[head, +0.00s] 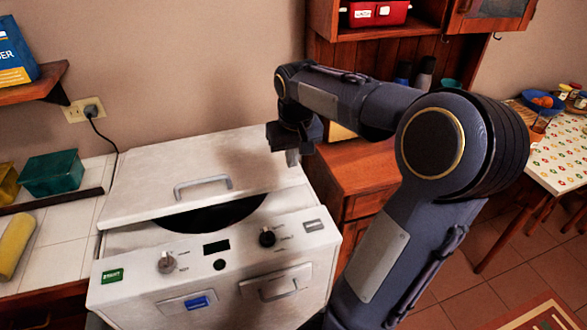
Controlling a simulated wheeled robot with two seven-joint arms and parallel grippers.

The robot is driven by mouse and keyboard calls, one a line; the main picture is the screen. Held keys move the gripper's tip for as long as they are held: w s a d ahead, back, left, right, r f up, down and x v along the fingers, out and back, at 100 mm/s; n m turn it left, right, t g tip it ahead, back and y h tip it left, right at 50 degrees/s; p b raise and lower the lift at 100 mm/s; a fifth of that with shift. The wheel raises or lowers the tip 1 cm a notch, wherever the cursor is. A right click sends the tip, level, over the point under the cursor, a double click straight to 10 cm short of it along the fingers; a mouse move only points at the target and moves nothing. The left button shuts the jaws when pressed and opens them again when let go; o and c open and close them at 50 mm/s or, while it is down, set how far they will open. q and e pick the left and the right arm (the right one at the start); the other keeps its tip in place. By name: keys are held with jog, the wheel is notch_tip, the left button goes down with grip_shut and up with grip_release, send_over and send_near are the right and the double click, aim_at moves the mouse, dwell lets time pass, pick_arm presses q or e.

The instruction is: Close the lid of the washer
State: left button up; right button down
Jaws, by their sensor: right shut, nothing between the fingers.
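The white washer (160,245) stands at the lower left of the head view. Its white lid (140,195) with a grey handle (203,186) lies over most of the top, and a dark opening (210,214) shows between the lid's front edge and the control panel. The lid looks low and slightly tilted; I cannot tell the exact angle. My right gripper (292,157) is above the right rear part of the lid, pointing down, shut and empty. I cannot tell whether it touches the lid. My left gripper is not in view.
A tiled counter (60,230) with a green box (52,173) and a yellow roll (16,245) is left of the washer. A wooden cabinet (365,165) stands to the right. A shelf (35,83) hangs upper left. A table (560,160) is at far right.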

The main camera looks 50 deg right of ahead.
aim_at(295, 186)
jog(key=shift+s+a+f, duration=0.1)
jog(key=shift+s+f, duration=0.1)
jog(key=shift+f, duration=0.55)
jog(key=shift+s+a+f, duration=0.1)
jog(key=shift+s+f, duration=0.05)
jog(key=shift+f, duration=0.6)
